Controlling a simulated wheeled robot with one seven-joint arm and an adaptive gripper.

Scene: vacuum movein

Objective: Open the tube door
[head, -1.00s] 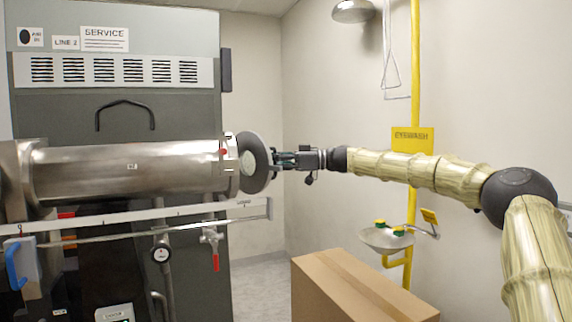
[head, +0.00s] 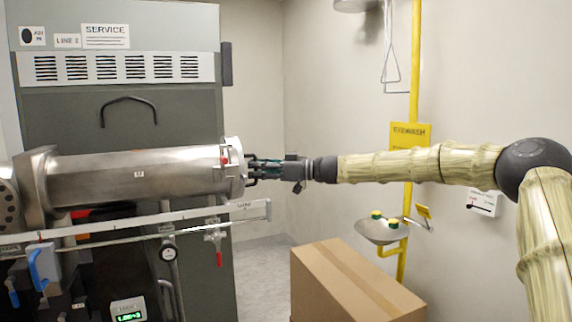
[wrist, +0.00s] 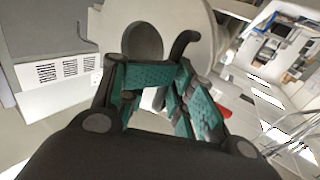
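The tube (head: 135,172) is a wide, shiny metal cylinder lying level at the left of the head view. A pale ring (head: 234,168) with red marks is at its right end. In the wrist view, the pale round end face (wrist: 196,28) carries a dark disc (wrist: 143,42) and a black curved handle (wrist: 186,42). My gripper (head: 252,169) is right at this end face, its two fingers apart. The teal finger pads also show apart in the wrist view (wrist: 158,98). The handle shows beyond the fingers; contact cannot be told. The door appears nearly edge-on in the head view.
A cardboard box (head: 350,285) stands on the floor below my arm. A yellow eyewash pole (head: 413,60) and its bowl (head: 381,232) are behind my arm. A rail (head: 130,220) runs below the tube, and a grey service cabinet (head: 115,115) stands behind it.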

